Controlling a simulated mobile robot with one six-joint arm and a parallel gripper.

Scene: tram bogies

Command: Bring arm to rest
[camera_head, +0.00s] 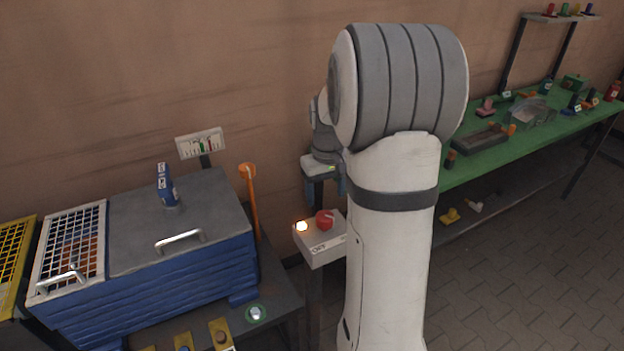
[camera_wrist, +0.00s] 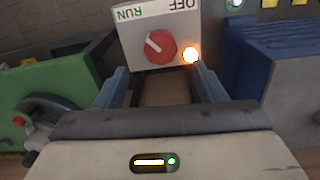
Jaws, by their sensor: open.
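My gripper (camera_head: 325,190) is in front of the wall, above and just behind a grey switch box (camera_head: 314,246) on a post. In the wrist view my gripper (camera_wrist: 162,85) has its two fingers apart, with nothing between them. The box has a red rotary knob (camera_head: 324,219) and a lit orange lamp (camera_head: 301,226). In the wrist view the knob (camera_wrist: 161,47) has its white mark turned towards the RUN label (camera_wrist: 130,13), away from the OFF label (camera_wrist: 178,5). My arm is folded over and hides part of the box in the head view.
A blue chest with a grey lid (camera_head: 185,225) stands at left, with a blue bottle (camera_head: 166,184) on it. An orange-topped rod (camera_head: 250,200) stands between chest and box. A green workbench (camera_head: 490,158) with several parts is at right. The paved floor at lower right is clear.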

